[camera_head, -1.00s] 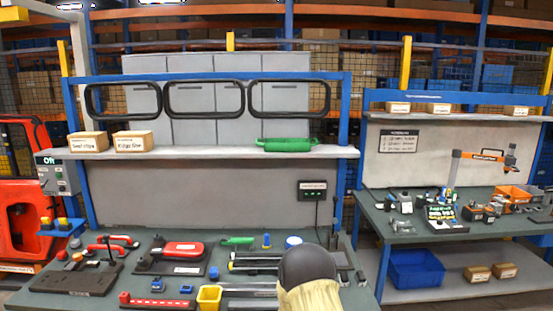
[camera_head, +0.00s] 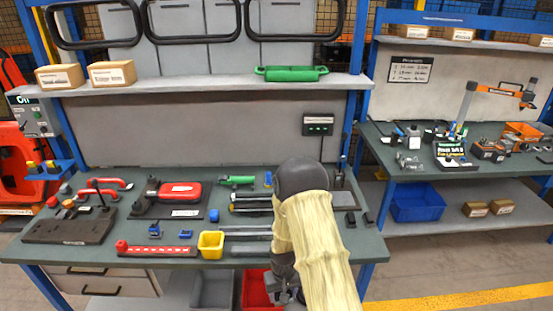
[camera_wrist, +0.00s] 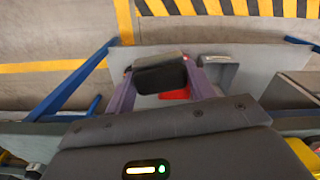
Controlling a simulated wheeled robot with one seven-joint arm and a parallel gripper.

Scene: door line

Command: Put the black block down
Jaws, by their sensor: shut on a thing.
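The black block (camera_wrist: 160,74) is a dark box with rounded edges, seen in the wrist view between the two fingers of my gripper (camera_wrist: 158,70). The fingers are shut on its sides. The block is held in the air, with a grey surface and part of a red bin (camera_wrist: 174,94) beyond it. In the head view my gripper (camera_head: 284,284) is low, in front of the workbench's front edge and close to the red bin (camera_head: 259,288). The block cannot be made out clearly there, and my arm covers part of this area.
Below are drawers (camera_head: 95,281) and a grey bin (camera_head: 212,289). A second bench (camera_head: 404,180) stands at right. Floor between the bench and the yellow line (camera_head: 470,299) looks clear.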

